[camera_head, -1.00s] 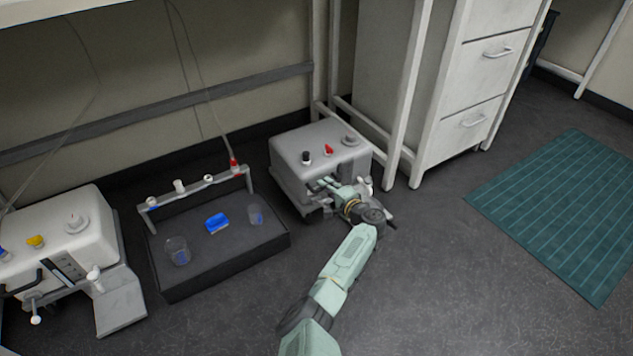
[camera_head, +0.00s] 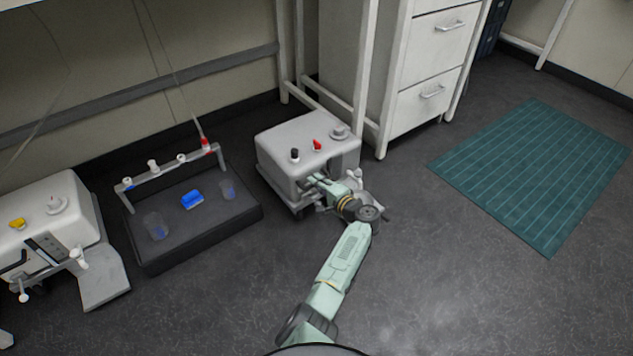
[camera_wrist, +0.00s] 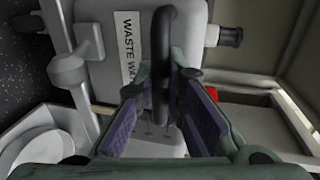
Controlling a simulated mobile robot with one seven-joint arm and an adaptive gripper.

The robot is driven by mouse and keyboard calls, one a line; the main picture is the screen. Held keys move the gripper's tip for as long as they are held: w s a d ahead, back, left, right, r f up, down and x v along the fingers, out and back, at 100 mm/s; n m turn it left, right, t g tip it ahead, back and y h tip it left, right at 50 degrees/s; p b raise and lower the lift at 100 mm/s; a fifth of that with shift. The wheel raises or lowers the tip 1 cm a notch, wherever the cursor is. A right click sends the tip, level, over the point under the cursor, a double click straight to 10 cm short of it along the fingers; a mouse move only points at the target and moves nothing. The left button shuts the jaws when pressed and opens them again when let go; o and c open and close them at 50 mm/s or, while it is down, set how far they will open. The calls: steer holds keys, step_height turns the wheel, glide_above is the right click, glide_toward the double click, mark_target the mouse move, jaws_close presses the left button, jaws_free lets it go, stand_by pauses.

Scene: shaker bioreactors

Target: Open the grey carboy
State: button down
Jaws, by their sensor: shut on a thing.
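The grey carboy (camera_head: 300,138) stands on the floor below the bench, with a black cap (camera_head: 295,155), a red cap (camera_head: 317,145) and a grey round cap (camera_head: 340,132) on top. My gripper (camera_head: 318,184) is at its near front side. In the wrist view my gripper (camera_wrist: 160,105) is shut on the carboy's black handle (camera_wrist: 163,45), which runs between the purple pads. A label reading "WASTE WA" (camera_wrist: 128,45) shows on the carboy (camera_wrist: 185,22) behind the handle. A grey spigot (camera_wrist: 70,75) sits left of the fingers. My wrist hides part of the carboy's front in the head view.
A dark tray (camera_head: 200,248) with beakers and a blue item (camera_head: 192,199) lies left of the carboy. A white carboy (camera_head: 35,215) stands farther left. A white drawer cabinet (camera_head: 425,75) is behind right. Open floor and a green mat (camera_head: 535,175) lie right.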

steer(key=c, duration=1.7)
jaws_free()
steer(key=shift+o, duration=0.2)
